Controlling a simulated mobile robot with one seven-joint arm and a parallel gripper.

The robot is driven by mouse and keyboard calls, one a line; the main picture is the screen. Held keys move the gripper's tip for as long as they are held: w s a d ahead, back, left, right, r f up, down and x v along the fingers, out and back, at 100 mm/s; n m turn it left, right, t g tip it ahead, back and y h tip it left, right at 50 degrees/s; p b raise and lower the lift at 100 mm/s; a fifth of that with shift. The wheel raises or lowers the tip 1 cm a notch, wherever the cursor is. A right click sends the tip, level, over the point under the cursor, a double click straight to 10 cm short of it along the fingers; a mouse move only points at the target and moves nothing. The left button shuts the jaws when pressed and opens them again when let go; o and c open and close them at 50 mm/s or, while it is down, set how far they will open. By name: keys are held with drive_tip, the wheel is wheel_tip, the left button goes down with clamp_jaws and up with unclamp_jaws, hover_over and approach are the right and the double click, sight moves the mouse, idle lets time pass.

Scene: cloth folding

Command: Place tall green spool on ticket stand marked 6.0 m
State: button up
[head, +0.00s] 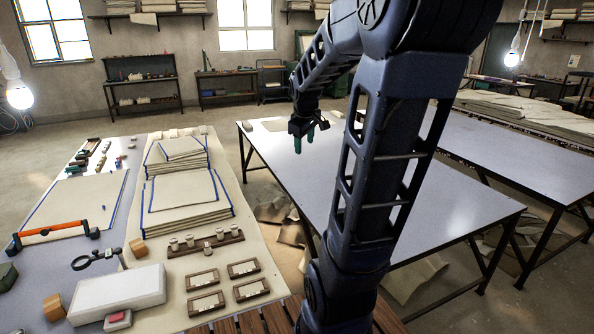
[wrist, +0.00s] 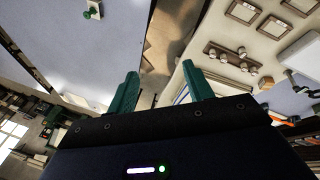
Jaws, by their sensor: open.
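Several wooden framed stands (head: 205,303) lie on the cream-covered left table, and also show in the wrist view (wrist: 276,28). Their markings are too small to read.
A wooden rack (head: 228,237) with several pale spools lies behind the frames. Stacked cloth (head: 185,200), a white box (head: 118,292), a magnifier (head: 83,262) and an orange-handled tool (head: 50,229) share the left table. The grey table (head: 455,205) is mostly clear; a gap separates the tables.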

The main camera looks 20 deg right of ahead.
drive_tip(key=s+a+m, duration=0.3)
drive_tip(key=s+a, duration=0.2)
drive_tip(key=s, duration=0.4)
drive_tip(key=s+a+m+t+y, duration=0.1)
drive_tip(key=s+a+m, duration=0.2)
drive_tip(key=s, duration=0.6)
drive_tip(key=shift+a+y, duration=0.3)
drive_tip(key=shift+a, duration=0.85)
